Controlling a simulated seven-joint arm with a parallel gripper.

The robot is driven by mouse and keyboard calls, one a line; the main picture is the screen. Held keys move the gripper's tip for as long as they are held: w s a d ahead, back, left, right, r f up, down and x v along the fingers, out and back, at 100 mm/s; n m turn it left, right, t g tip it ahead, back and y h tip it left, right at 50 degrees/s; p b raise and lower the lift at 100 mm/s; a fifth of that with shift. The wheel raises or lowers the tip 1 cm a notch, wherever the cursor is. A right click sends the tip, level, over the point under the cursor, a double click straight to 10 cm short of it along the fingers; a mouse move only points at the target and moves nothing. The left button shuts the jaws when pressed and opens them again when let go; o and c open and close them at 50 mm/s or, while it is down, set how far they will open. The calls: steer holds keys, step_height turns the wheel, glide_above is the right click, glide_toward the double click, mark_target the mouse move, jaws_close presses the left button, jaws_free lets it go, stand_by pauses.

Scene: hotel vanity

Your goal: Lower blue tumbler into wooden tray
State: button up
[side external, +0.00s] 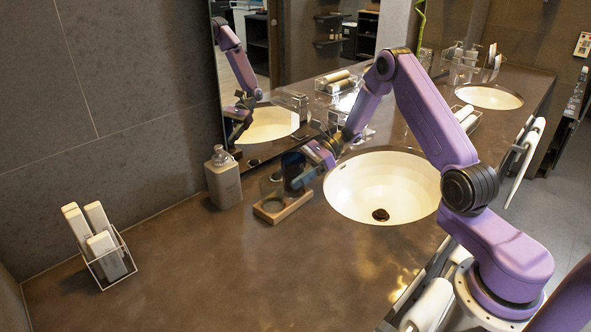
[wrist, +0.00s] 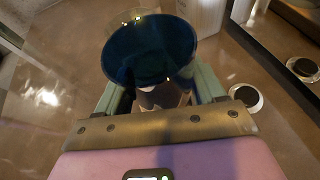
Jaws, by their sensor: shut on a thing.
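The dark blue tumbler (side external: 292,166) is upright over the right part of the small wooden tray (side external: 288,211) in the side view. My gripper (side external: 302,177) is shut on it from the right. In the wrist view the tumbler (wrist: 150,50) fills the space between my two fingers (wrist: 160,92), with its open rim facing the camera. A clear glass (side external: 268,186) stands at the left part of the tray. I cannot tell whether the tumbler's base touches the tray, because my fingers hide it. The tray is mostly hidden in the wrist view.
A grey pump bottle (side external: 223,180) stands close left of the tray, near the mirror. The white sink basin (side external: 383,188) is close on the right. A wire holder with white bottles (side external: 98,245) is far left. The counter in front is clear.

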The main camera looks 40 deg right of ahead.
steer(key=shift+f, duration=1.1)
steer(key=o, duration=1.3)
steer(key=shift+f, duration=0.1)
steer(key=v, duration=1.2)
